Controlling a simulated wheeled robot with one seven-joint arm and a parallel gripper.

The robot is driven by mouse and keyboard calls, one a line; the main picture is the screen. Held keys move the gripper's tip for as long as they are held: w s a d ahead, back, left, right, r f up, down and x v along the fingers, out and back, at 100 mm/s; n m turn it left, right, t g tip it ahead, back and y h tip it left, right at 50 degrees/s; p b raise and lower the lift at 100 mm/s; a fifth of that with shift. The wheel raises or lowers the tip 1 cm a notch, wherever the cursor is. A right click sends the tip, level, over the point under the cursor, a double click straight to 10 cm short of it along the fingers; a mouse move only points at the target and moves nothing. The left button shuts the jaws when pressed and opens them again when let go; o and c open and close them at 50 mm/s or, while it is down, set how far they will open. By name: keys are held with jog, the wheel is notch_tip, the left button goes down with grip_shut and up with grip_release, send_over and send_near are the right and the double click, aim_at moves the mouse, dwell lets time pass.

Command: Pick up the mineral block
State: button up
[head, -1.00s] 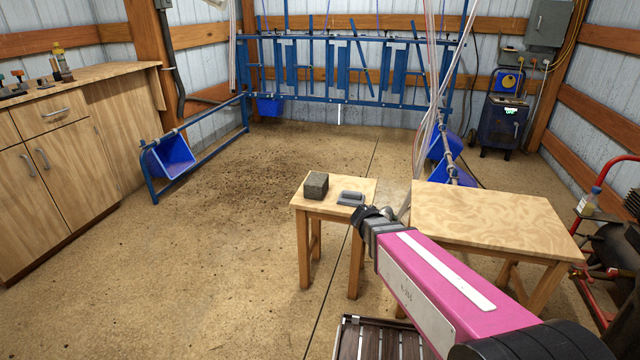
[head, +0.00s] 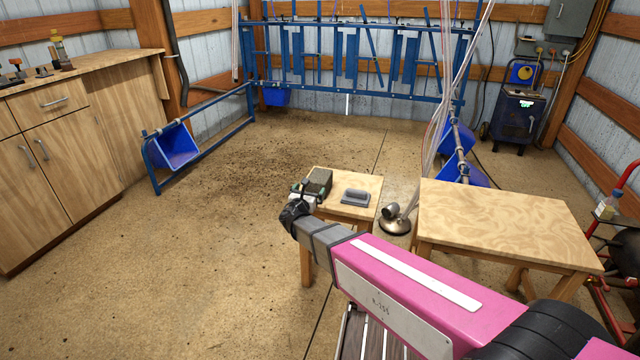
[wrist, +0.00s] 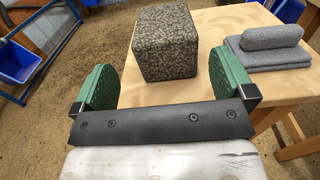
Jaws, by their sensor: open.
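The mineral block (head: 318,181) is a dark, speckled grey-brown cube on the left part of the small wooden table (head: 371,187). In the wrist view the block (wrist: 165,42) stands upright just ahead of my gripper, lined up with the gap between its fingers. My gripper (wrist: 162,76) is open and empty, with green pads on both sides of that gap. In the head view my gripper (head: 299,196) is at the near left edge of the small table, close to the block. I cannot tell whether the fingertips overlap the block's sides.
A larger wooden table (head: 505,225) stands to the right. Hanging clear tubes (head: 445,110) and a round metal-based object (head: 394,222) are between and behind the tables. Floor to the left is open.

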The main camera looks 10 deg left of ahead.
aim_at(318, 179)
jog(key=w, duration=0.6)
jog(key=w+d, duration=0.1)
jog(key=w, duration=0.2)
jog(key=shift+f, duration=0.15)
jog(key=c, duration=1.5)
jog(key=shift+c, duration=0.4)
jog(key=shift+r, duration=0.25)
